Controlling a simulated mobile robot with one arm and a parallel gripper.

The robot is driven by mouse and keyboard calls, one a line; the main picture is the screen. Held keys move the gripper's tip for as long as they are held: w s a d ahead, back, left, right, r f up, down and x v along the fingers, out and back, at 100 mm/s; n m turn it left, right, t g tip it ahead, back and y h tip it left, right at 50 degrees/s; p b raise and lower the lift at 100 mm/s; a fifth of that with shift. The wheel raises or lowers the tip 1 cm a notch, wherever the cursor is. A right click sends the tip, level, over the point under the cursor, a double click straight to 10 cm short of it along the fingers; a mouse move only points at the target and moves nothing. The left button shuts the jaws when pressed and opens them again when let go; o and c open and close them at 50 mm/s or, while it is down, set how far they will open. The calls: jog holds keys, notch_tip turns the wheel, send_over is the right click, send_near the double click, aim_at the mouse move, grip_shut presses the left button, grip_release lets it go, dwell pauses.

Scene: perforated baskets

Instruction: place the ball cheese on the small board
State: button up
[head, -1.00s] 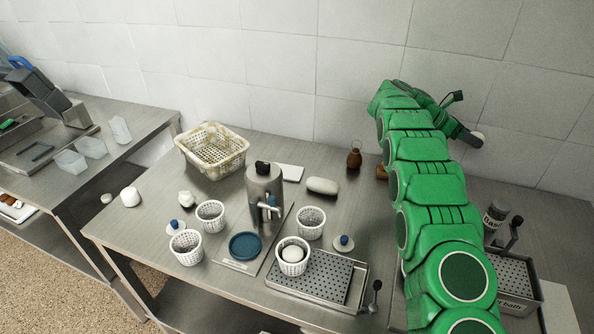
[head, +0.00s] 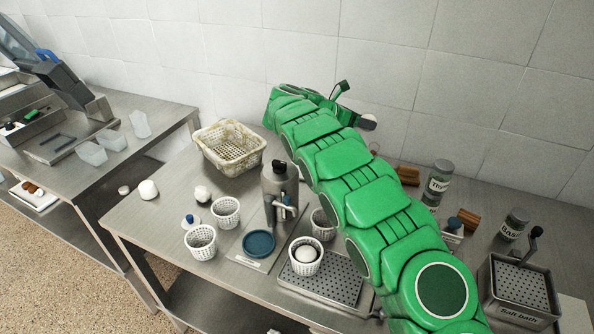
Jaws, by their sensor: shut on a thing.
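My gripper (head: 362,122) is at the far end of my green arm, in front of the tiled wall and above the back of the steel table. It is shut on a pale round thing (head: 370,118), seemingly the ball cheese, which shows only as a small edge. The fingers are too small to make out. I cannot make out the small board; my arm covers the part of the table behind the metal dispenser. Another white ball (head: 306,254) sits in a white perforated basket (head: 304,269) at the front.
A metal dispenser (head: 279,190) stands mid-table, with a blue dish (head: 259,243) before it. Other baskets (head: 201,242) and a cream crate (head: 229,147) are left. A perforated tray (head: 337,281), spice jars (head: 437,183) and a salt bath box (head: 518,290) are right.

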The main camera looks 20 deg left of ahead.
aim_at(300, 174)
jog(key=s+a+n+t+y, duration=0.1)
jog(key=s+a+n, duration=0.1)
jog(key=s+a, duration=0.45)
jog(key=s+a+n+t+y, duration=0.1)
jog(key=s+a+t+y, duration=0.15)
jog(key=a, duration=0.75)
jog(key=shift+g+h, duration=0.35)
jog(key=shift+g, duration=0.1)
jog(key=shift+s+f, duration=0.15)
jog(key=shift+f, duration=3.8)
jog(key=shift+s+f, duration=0.1)
jog(key=shift+f, duration=3.85)
jog(key=shift+f, duration=0.15)
jog(key=o, duration=1.1)
jog(key=shift+c, duration=0.2)
jog(key=shift+s+a, duration=0.15)
jog(key=v, duration=0.5)
jog(key=shift+r, duration=0.3)
notch_tip(300, 174, up, 7)
